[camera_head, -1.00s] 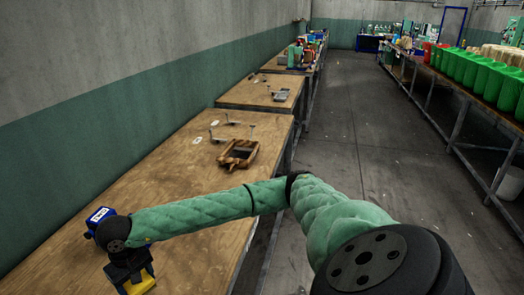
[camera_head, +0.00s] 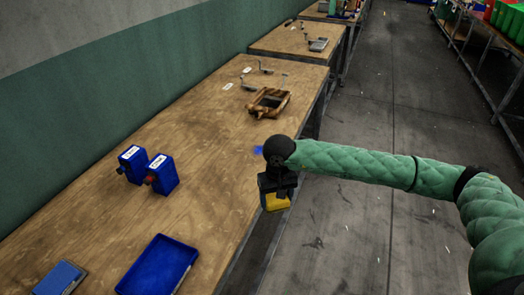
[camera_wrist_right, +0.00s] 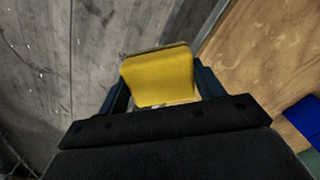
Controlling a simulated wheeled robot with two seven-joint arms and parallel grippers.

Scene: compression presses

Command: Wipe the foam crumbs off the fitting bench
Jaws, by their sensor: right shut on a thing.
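The fitting bench (camera_head: 120,215) is a long wooden-topped bench running along the wall. My right gripper (camera_head: 277,191) is shut on a yellow sponge (camera_head: 275,203) at the bench's right edge. The wrist view shows the sponge (camera_wrist_right: 158,76) between both fingers, with floor to the left and bench top to the right. I cannot tell whether the sponge touches the bench edge. A small blue patch (camera_head: 258,150) lies on the bench by the gripper; I cannot tell whether it is crumbs. No other crumbs are clear. My left gripper is not in view.
Two blue boxes (camera_head: 147,170) stand on the bench. A blue tray (camera_head: 158,267) and a flat blue-grey item (camera_head: 60,278) lie at the near end. The floor (camera_head: 350,220) at right is clear.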

